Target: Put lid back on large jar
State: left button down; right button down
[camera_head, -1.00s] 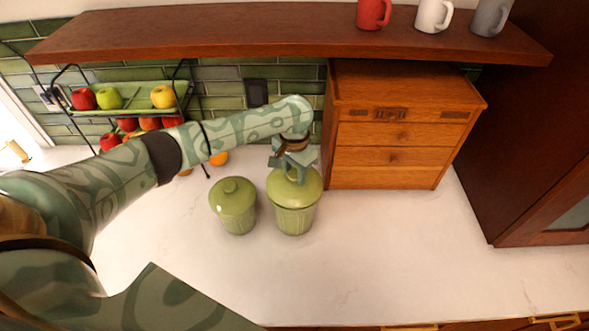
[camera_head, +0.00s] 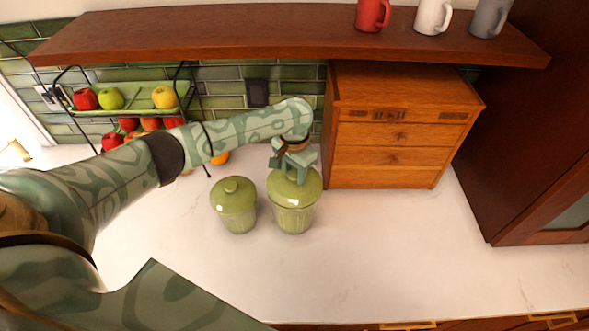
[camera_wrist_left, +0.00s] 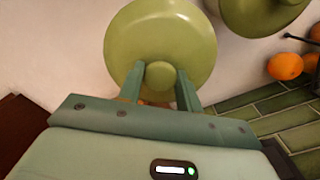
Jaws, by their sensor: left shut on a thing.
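The large green jar (camera_head: 293,218) stands upright on the white counter. Its green lid (camera_head: 311,186) sits at the jar's mouth; whether it is fully seated I cannot tell. My left gripper (camera_head: 292,174) comes down from above and is shut on the lid's knob. In the left wrist view the round lid (camera_wrist_left: 150,35) fills the middle, with its knob between the fingertips of my left gripper (camera_wrist_left: 160,80). The lid hides the jar's opening. My right gripper is not in view.
A smaller lidded green jar (camera_head: 234,207) stands close on the left. A wooden drawer box (camera_head: 390,150) is behind on the right. A fruit rack (camera_head: 130,100) is at the back left, under a wooden shelf (camera_head: 290,35). The front counter is clear.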

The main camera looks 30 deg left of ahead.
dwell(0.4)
pick_arm(q)
jog(key=shift+c, duration=2)
grip_release()
jog(key=shift+r, duration=0.1)
notch_tip(320, 180, up, 5)
jog(key=p, duration=0.6)
jog(key=shift+p, duration=0.4)
jog(key=shift+r+p, duration=0.5)
jog(key=shift+r, duration=0.45)
grip_shut()
